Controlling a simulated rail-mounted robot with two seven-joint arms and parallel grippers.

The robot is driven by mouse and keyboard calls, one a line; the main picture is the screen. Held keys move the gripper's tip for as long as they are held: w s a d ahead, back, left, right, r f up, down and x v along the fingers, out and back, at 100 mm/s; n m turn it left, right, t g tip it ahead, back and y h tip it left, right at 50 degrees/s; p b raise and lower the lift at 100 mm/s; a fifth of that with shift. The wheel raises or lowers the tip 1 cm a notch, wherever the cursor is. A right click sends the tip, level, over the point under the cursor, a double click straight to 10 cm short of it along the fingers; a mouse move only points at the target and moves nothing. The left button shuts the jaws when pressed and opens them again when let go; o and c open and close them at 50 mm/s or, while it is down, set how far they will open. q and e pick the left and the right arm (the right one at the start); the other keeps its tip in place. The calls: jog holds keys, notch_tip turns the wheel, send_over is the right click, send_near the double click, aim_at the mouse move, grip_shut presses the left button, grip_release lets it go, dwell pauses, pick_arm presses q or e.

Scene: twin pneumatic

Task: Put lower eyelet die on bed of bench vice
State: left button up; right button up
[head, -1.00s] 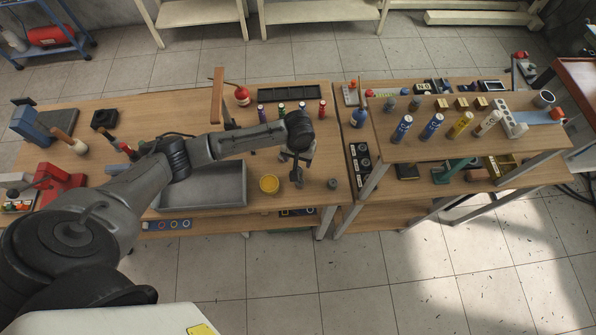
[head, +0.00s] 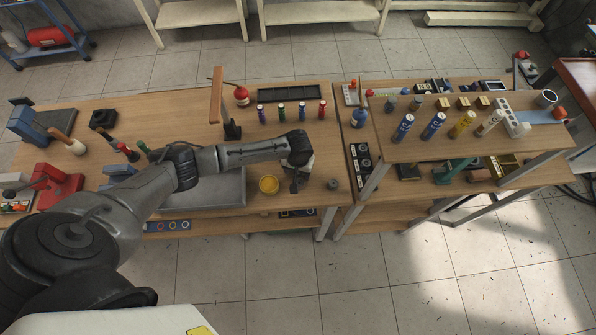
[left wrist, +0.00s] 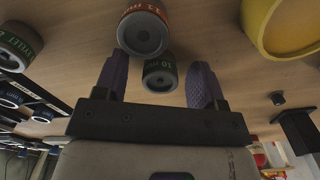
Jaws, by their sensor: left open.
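My left gripper (head: 297,184) is low over the front right of the left bench, beside a yellow bowl (head: 268,185). In the left wrist view its two purple fingers (left wrist: 160,82) are apart. A dark cylinder marked 10 mm in green (left wrist: 159,74) shows in the gap between them, untouched as far as I can see. A cylinder with a red label (left wrist: 143,32) is just beyond. A cylinder labelled EYELET (left wrist: 20,45) is at the left edge; which one is the lower die I cannot tell. A blue vice-like device (head: 28,124) stands at the bench's far left.
A grey tray (head: 222,190) lies partly under my arm. A small grey cylinder (head: 333,184) stands right of the gripper. A red press-like device (head: 58,187) stands at left.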

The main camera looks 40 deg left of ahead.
pick_arm(q)
jog(key=shift+c, duration=0.2)
jog(key=c, duration=1.1)
jog(key=shift+r, duration=0.1)
jog(key=shift+c, duration=0.2)
